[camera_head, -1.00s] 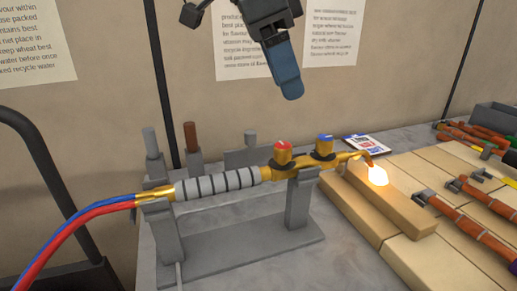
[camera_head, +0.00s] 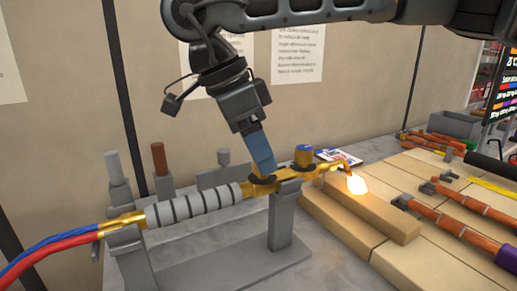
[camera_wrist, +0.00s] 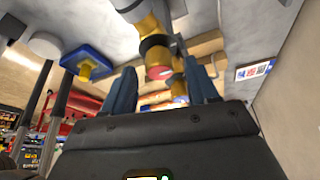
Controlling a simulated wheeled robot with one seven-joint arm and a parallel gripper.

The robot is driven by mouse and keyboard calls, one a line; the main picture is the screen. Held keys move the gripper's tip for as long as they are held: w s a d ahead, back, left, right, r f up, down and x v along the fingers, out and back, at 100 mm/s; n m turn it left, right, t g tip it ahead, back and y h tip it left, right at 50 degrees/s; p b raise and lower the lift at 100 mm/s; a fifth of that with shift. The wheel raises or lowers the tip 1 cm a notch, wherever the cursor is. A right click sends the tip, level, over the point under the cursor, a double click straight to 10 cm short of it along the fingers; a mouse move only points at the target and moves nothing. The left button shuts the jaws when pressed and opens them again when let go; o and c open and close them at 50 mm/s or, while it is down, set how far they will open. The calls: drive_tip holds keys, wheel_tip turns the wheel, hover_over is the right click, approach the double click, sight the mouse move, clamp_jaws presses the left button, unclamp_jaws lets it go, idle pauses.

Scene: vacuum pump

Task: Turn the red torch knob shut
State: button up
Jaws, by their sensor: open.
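The torch (camera_head: 195,205) lies across a grey stand, with a ribbed grip, brass body and a lit flame (camera_head: 356,184) at its tip. The red knob (camera_wrist: 158,73) shows in the wrist view between my two blue fingers. In the head view my gripper (camera_head: 263,168) hides it, pointing down at its place on the torch. My gripper is open, a finger on each side of the knob; whether they touch it I cannot tell. The blue knob (camera_head: 303,153) stands just right of my fingers.
Red and blue hoses run off left from the torch. Upright grey posts and a brown rod (camera_head: 159,160) stand behind the grip. Pale bricks (camera_head: 370,220) lie under the flame, with copper pipe pieces (camera_head: 465,212) to the right. A printed card (camera_head: 340,157) lies behind.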

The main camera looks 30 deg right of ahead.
drive_tip(key=shift+d+f, duration=0.1)
drive_tip(key=shift+f, duration=0.15)
drive_tip(key=c, duration=1.1)
